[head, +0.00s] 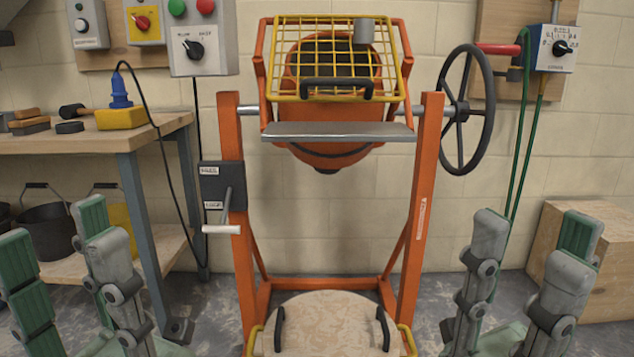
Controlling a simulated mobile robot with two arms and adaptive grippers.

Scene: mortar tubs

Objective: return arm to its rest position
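My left gripper (66,262) is at the lower left, its grey and green fingers upright and spread apart, with nothing between them. My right gripper (528,262) is at the lower right, its fingers also upright and spread, and empty. Both are in front of the orange mixer frame (428,190), one on each side, and neither appears to touch anything. The lower parts of both grippers are cut off by the picture's bottom edge.
The mixer has a drum (330,155) under a yellow grid guard (335,25), a black handwheel (466,110) and a crank handle (222,229). A round lid (330,325) is low in front. A workbench (70,143) stands left, a wooden box (615,265) right.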

